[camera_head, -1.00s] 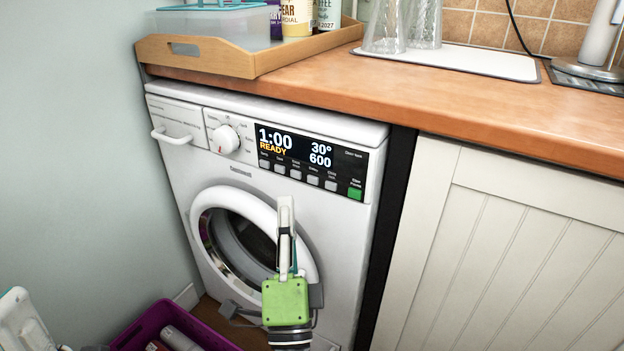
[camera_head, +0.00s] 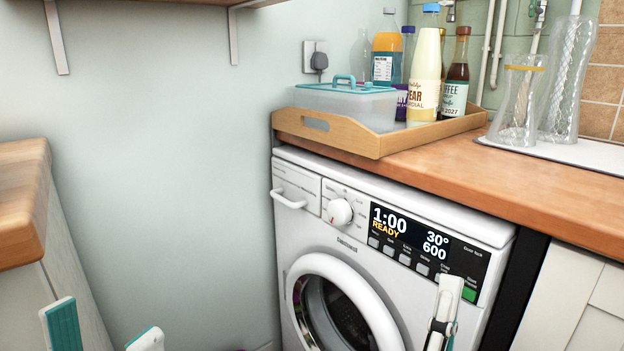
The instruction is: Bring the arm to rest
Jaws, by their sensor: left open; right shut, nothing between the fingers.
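My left gripper (camera_head: 104,333) shows at the bottom left edge, its two teal-padded fingers spread apart with nothing between them. The rest of that arm is below the frame. My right gripper (camera_head: 441,316) points upward in front of the right part of the washing machine (camera_head: 285,235), its fingers together and empty. Its tip overlaps the lower right of the control panel (camera_head: 405,243) in the picture, beside the green button (camera_head: 468,293). I cannot tell whether it touches the machine. The panel reads 1:00, READY, 30° and 600. The round door (camera_head: 300,290) looks shut, and its lower part is cut off.
A wooden worktop (camera_head: 540,190) runs above the machine. It carries a wooden tray (camera_head: 340,138) with a lidded box (camera_head: 350,103) and several bottles, and glass vessels (camera_head: 517,105) on a white mat. Another wooden-topped counter (camera_head: 22,200) stands at the left. A shelf bracket (camera_head: 57,38) is above.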

